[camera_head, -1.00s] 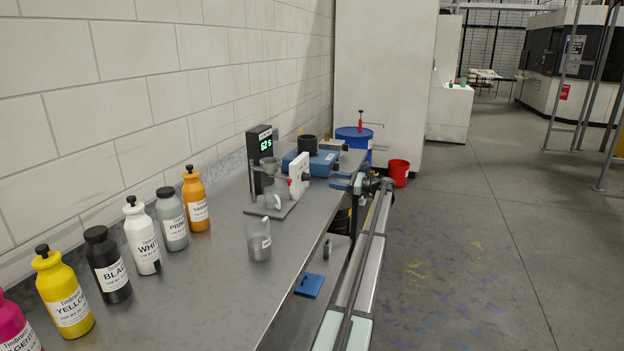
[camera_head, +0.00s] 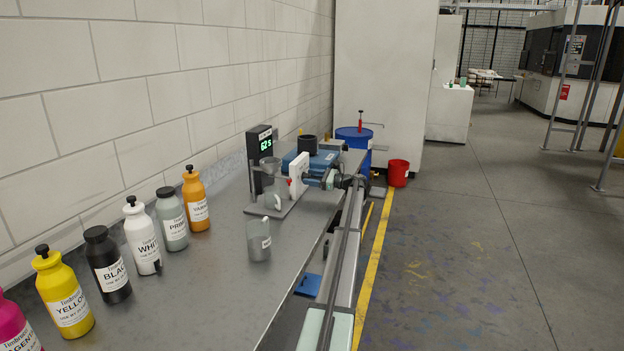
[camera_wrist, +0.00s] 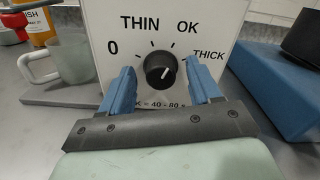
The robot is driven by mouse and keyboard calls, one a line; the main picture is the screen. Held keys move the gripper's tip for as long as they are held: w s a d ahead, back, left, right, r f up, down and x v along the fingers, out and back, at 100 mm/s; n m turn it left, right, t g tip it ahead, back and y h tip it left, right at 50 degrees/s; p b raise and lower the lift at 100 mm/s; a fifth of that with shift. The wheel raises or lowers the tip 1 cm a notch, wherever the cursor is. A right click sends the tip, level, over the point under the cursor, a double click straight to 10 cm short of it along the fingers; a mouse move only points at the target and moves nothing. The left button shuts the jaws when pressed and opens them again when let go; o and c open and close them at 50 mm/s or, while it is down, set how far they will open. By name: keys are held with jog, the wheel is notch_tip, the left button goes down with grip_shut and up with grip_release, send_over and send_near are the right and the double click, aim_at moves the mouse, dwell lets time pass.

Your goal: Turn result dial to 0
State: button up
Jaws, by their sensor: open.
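The result dial (camera_wrist: 160,71) is a round black knob with a white mark on the white panel (camera_wrist: 105,55) in the wrist view. The mark seems to point up and right, on the OK to THICK side. The labels 0, THIN, OK and THICK run around it. My gripper (camera_wrist: 159,69) is open, its blue fingers on either side of the dial; I cannot tell whether they touch it. In the head view my gripper (camera_head: 316,179) is beside the white panel (camera_head: 298,173), and the dial face is hidden. A display (camera_head: 265,144) reads about 62 s.
A grey cup (camera_wrist: 70,62) stands left of the panel in the wrist view, and a blue box (camera_wrist: 280,95) is at the right. In the head view, another cup (camera_head: 258,240) stands on the metal bench (camera_head: 205,290), with several ink bottles along the wall.

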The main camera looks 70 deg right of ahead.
jog(key=c, duration=1)
jog(key=shift+c, duration=0.2)
jog(key=shift+n, duration=0.3)
jog(key=n, duration=0.3)
jog(key=shift+n, duration=0.3)
jog(key=n, duration=0.4)
jog(key=shift+a+f+n, duration=0.1)
jog(key=shift+a+n, duration=0.05)
jog(key=shift+n, duration=0.15)
jog(key=n, duration=0.4)
jog(key=shift+w+f+n, duration=0.1)
jog(key=shift+f+n, duration=0.05)
jog(key=shift+n, duration=2.35)
